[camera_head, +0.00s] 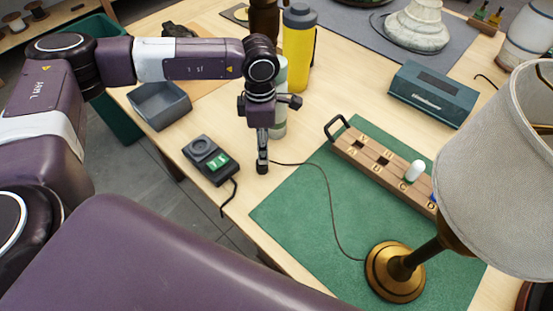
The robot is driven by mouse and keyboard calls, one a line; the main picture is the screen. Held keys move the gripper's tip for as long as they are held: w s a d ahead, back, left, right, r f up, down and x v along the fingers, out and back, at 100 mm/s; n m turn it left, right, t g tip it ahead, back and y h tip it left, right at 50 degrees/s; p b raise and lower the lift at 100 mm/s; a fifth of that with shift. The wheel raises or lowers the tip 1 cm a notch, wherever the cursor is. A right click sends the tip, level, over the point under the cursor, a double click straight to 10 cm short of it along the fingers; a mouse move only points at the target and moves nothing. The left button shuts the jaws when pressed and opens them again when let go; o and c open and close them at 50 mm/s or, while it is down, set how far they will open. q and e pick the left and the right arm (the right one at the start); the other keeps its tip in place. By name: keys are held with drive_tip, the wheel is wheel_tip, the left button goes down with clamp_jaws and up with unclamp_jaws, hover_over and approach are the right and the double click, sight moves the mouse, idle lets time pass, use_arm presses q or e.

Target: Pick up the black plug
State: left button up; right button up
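The lamp's dark cord (325,190) runs from the brass lamp base (394,272) across the green mat (295,217) to the table beside my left gripper (262,167). The black plug cannot be made out clearly; the cord's far end meets the dark fingertips, which hide what is there. My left gripper points straight down, with its fingertips low at the table just off the mat's upper left edge. I see its fingers edge-on, so I cannot tell whether they are apart or closed on the plug. My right gripper is not in view.
A black device (211,160) with a green panel and short cord lies left of the gripper. A yellow bottle (298,50) and a pale green cylinder (281,105) stand close behind it. A wooden lettered block (350,150) and the lamp shade (500,170) are at right.

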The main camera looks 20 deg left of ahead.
sight(262, 166)
use_arm(q)
drive_tip(key=f, duration=0.1)
drive_tip(key=f+p, duration=0.1)
drive_tip(key=s+f+p, duration=0.1)
drive_tip(key=shift+a+f, duration=0.3)
drive_tip(key=shift+a, duration=0.05)
wheel_tip(262, 166, down, 3)
drive_tip(key=shift+d+r+p, duration=0.1)
drive_tip(key=shift+r+p, duration=0.05)
drive_tip(key=shift+p, duration=0.45)
drive_tip(key=shift+f, duration=0.45)
drive_tip(key=shift+w, duration=0.1)
drive_tip(key=c, duration=1.2)
drive_tip(key=shift+c, duration=0.2)
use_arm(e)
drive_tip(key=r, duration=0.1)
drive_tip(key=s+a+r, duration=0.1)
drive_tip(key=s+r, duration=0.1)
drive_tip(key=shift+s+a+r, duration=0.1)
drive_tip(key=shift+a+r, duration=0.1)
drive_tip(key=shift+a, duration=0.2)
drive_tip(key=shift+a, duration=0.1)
